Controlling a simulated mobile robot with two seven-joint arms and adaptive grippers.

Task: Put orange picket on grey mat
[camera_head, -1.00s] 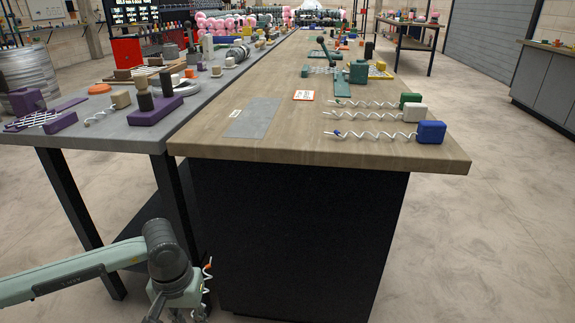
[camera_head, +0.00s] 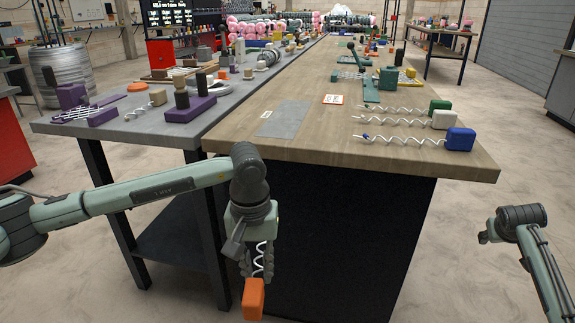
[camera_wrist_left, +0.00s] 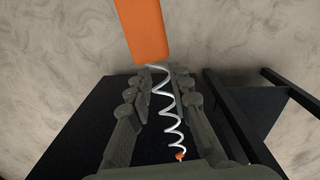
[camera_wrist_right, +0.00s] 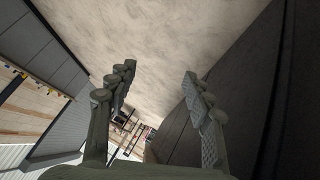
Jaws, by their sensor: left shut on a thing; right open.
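The orange picket is a white spiral wire with an orange block (camera_head: 254,298) at one end and a small orange tip (camera_wrist_left: 180,154) at the other. My left gripper (camera_head: 257,268) is shut on its white spiral (camera_wrist_left: 165,100), which runs between the fingers. The gripper points down in front of the tables, below tabletop height, with the block lowest.
An orange-edged card (camera_head: 333,99) lies beyond the mat. A grey table (camera_head: 140,130) with purple blocks stands left.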

